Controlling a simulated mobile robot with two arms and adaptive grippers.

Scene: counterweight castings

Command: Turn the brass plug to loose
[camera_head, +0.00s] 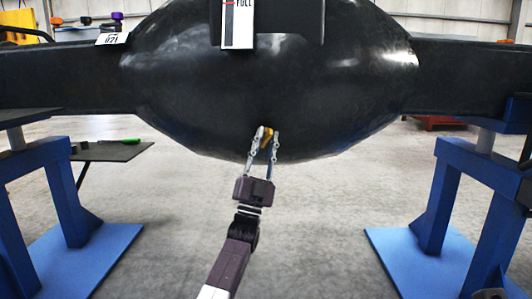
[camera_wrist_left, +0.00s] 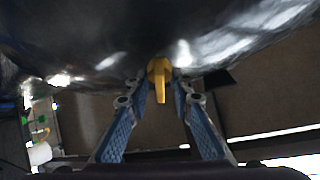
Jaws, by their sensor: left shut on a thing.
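The brass plug (camera_head: 267,134) sits low on the underside of the big black casting (camera_head: 200,90). My left gripper (camera_head: 266,138) reaches up to it from below and is shut on it, one finger on each side. In the left wrist view the yellow plug (camera_wrist_left: 159,78) shows between the fingertips (camera_wrist_left: 160,88), with its narrow end pointing down. The casting (camera_wrist_left: 100,35) fills the top of that view. Where the plug enters the casting is partly hidden.
Blue stands (camera_head: 455,165) hold the casting's ends at both sides, on blue base plates (camera_head: 90,255). A dark side table (camera_head: 112,151) with a green item stands at the left. A white level gauge marked FULL (camera_head: 238,25) is on the casting's front. Grey floor between the stands is clear.

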